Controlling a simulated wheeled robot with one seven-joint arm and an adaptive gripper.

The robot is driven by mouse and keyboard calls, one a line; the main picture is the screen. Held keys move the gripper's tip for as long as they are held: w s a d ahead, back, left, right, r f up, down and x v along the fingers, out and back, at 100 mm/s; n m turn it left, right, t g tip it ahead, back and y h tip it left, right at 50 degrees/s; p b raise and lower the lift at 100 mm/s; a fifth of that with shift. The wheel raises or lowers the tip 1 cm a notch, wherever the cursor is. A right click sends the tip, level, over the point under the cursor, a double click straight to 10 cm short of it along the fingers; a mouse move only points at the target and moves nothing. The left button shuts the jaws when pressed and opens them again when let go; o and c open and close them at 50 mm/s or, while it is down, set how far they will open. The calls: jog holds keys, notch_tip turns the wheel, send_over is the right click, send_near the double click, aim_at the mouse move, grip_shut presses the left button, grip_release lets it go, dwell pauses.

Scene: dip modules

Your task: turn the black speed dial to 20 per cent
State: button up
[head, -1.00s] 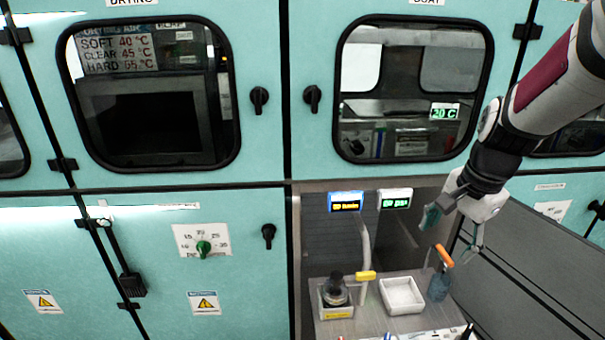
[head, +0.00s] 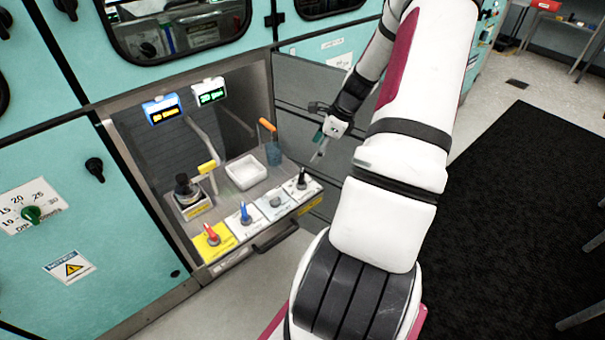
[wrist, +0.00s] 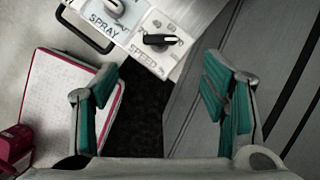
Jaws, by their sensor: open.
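The black speed dial (head: 301,179) stands on a white plate at the right end of the dial row in the head view. In the wrist view the black dial (wrist: 158,41) shows at top centre, above the word SPEED, its pointer lying roughly sideways. My gripper (head: 318,145) is open and empty, up and to the right of the dial in the head view. In the wrist view my gripper's green-padded fingers (wrist: 165,95) are wide apart, with the dial beyond and between them, not touched.
Beside it are a grey-white dial (head: 275,201), a blue dial (head: 245,214) and a red dial (head: 212,236). Behind them stand a white tray (head: 246,172), an orange-handled item (head: 272,149) and a black-topped jar (head: 186,189). A drawer handle (head: 275,236) juts out below. A grey panel (head: 300,93) stands behind my gripper.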

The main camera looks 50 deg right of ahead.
aim_at(302, 174)
jog(key=x, duration=1.2)
jog(key=c, duration=1.1)
